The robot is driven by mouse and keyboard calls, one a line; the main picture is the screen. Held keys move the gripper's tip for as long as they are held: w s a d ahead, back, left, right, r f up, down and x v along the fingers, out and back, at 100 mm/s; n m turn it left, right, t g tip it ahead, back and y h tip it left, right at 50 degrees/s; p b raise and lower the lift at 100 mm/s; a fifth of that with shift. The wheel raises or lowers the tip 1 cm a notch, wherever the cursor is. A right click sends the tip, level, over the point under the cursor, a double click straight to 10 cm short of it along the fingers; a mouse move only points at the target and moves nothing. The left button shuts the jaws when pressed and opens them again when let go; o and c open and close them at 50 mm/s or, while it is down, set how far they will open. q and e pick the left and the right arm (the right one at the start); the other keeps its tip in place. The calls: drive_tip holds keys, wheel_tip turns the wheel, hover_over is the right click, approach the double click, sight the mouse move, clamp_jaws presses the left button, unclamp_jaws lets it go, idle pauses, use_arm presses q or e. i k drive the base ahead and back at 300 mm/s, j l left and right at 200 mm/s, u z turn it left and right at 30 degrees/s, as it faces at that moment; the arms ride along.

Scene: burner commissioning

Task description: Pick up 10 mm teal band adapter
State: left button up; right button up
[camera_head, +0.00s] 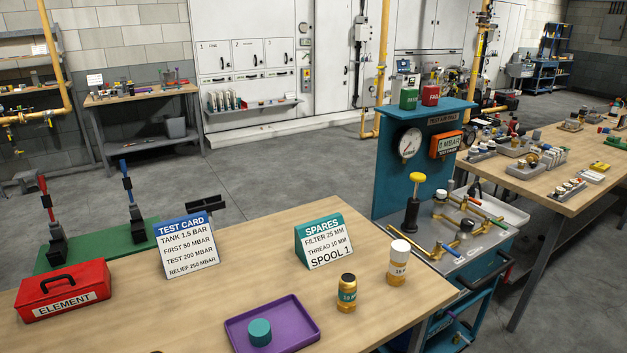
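A small brass adapter with a teal band (347,295) stands upright on the wooden table, right of centre. Its band label seems to start with 10; the rest is too small to read. A similar brass piece with a white top and white band (397,265) stands just behind it to the right, apart from it. Neither of my grippers is in view, and nothing is touching the adapter.
A purple tray (312,328) holding a teal cylinder (260,331) lies left of the adapter. A spares card (325,242), a test card (190,247) and a red element box (63,290) stand on the table. A teal gauge panel (385,180) rises beyond its right edge.

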sight(347, 289)
drive_tip(key=z, duration=1.7)
drive_tip(key=k+j, duration=0.35)
drive_tip(key=k, duration=0.2)
drive_tip(key=k+j, duration=0.4)
drive_tip(key=k, duration=0.15)
